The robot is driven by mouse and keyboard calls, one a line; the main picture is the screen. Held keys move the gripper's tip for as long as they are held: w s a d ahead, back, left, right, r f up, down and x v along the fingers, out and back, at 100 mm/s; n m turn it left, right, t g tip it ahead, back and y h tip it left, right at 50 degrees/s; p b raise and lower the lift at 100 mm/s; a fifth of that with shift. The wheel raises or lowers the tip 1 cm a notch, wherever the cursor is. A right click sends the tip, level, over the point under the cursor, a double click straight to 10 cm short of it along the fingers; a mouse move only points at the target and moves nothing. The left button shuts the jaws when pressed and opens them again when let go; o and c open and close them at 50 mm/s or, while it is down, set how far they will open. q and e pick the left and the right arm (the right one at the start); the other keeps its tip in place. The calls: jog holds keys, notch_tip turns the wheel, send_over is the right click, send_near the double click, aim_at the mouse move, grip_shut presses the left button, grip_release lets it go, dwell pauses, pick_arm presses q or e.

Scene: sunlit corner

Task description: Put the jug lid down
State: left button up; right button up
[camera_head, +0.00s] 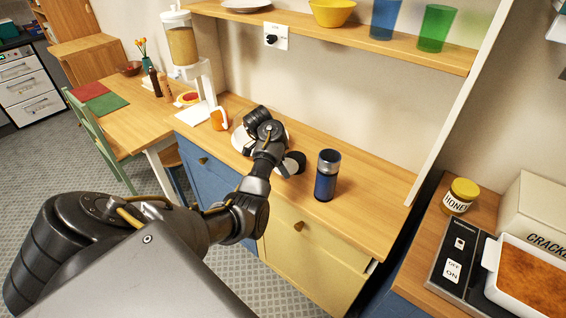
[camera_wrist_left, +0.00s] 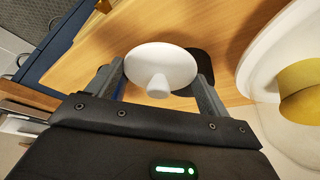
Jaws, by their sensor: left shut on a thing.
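The jug lid (camera_wrist_left: 165,68) is a white disc with a rounded knob in the left wrist view. My left gripper (camera_wrist_left: 160,84) is shut on it, with one finger at each side. I cannot tell whether the lid touches the counter. My right gripper is not in view.
The dark blue flask (camera_head: 327,174) stands upright on the counter (camera_head: 362,200). The counter right of the flask is clear. A shelf (camera_head: 340,42) hangs above.

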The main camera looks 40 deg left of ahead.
pick_arm(q)
jog(key=shift+f, duration=0.25)
jog(key=o, duration=0.5)
jog(key=shift+f, duration=0.1)
jog(key=o, duration=0.4)
jog(key=v, duration=0.2)
jog(key=p+v, duration=0.1)
jog(key=v, duration=0.1)
jog(key=shift+w, duration=0.2)
jog(key=shift+p+v, duration=4.5)
jog(key=shift+v, duration=0.05)
jog(key=shift+s+d+f, duration=0.1)
jog(key=shift+s, duration=0.05)
